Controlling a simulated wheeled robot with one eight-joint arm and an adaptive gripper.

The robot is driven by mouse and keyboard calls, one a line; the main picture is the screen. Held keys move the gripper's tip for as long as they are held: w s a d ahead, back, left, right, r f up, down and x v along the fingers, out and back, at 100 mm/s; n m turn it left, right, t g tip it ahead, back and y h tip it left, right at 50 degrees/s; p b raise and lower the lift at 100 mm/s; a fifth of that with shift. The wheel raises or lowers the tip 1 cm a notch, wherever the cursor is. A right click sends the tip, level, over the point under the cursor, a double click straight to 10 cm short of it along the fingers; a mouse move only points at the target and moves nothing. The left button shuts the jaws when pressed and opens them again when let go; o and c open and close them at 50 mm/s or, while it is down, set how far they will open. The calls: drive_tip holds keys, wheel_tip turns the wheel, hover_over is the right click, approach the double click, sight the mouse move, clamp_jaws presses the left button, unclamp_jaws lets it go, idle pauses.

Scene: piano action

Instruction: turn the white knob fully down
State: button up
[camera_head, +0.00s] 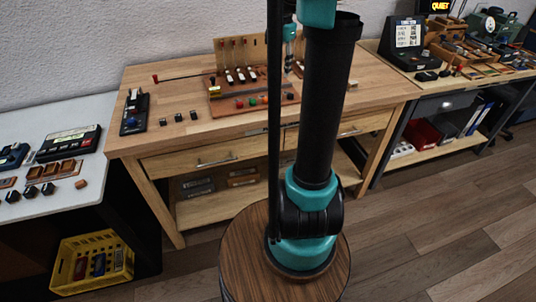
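A wooden piano action model (214,92) stands on the middle workbench, with several upright hammers and white-tipped parts. I cannot make out a white knob for sure; my arm covers the right part of the model. A teal wrist part of my arm hangs over the model, and my gripper (290,58) seems to be just below it, small and partly covered. Its fingers cannot be told apart.
The wooden workbench (190,132) has free room at its front. A black device (134,112) and several small dark blocks lie at its left. A white table (100,190) with devices stands left, a yellow crate (60,272) below it. Another cluttered bench stands right.

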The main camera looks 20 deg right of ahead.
wheel_tip(320, 180, up, 7)
drive_tip(key=s+a+f+n+t, duration=0.2)
drive_tip(key=s+a+f+n, duration=0.3)
drive_tip(key=s+f, duration=0.6)
drive_tip(key=s+a+f+n+t, duration=0.2)
drive_tip(key=s+a+f+n, duration=0.4)
drive_tip(key=s+f, duration=0.5)
wheel_tip(320, 180, down, 3)
drive_tip(key=shift+s+a+f+n, duration=0.1)
drive_tip(key=shift+s+a+n, duration=0.1)
drive_tip(key=shift+n, duration=0.1)
idle(2.1)
